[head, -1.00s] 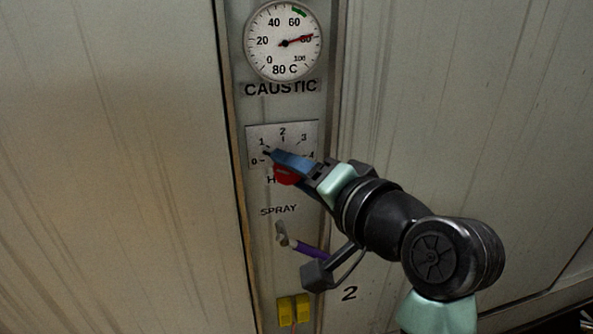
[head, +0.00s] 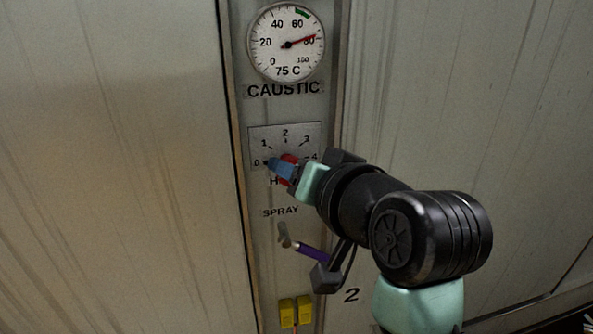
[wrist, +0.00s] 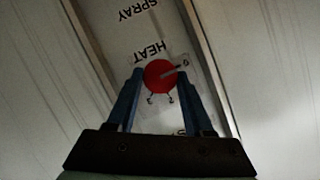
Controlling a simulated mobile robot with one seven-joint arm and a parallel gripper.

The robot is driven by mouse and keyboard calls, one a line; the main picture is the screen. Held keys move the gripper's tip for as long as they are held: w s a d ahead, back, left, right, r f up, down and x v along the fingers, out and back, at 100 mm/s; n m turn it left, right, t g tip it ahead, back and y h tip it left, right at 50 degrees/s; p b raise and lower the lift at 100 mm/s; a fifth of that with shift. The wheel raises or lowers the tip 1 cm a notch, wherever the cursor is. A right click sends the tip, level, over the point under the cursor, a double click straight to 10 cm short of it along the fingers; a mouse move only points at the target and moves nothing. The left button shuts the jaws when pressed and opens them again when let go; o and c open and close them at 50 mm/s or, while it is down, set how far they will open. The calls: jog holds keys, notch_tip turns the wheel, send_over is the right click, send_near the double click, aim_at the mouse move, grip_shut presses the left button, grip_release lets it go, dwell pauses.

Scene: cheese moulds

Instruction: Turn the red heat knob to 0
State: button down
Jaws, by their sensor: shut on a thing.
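The red heat knob (wrist: 160,74) sits on the grey dial plate, which is marked 0 to 4. In the wrist view its grey pointer (wrist: 178,68) points right, at or close to the 0 mark. In the head view the red knob (head: 290,160) is partly hidden behind my gripper (head: 279,168), and the dial plate (head: 302,129) shows above it. My gripper (wrist: 160,80) has its two blue fingers on either side of the knob and is shut on it.
Pale ribbed wall panels flank the narrow strip.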

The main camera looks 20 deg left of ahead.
jog(key=shift+c, duration=1.6)
grip_release()
jog(key=b+v, duration=0.3)
jog(key=v, duration=1)
jog(key=shift+w, duration=0.1)
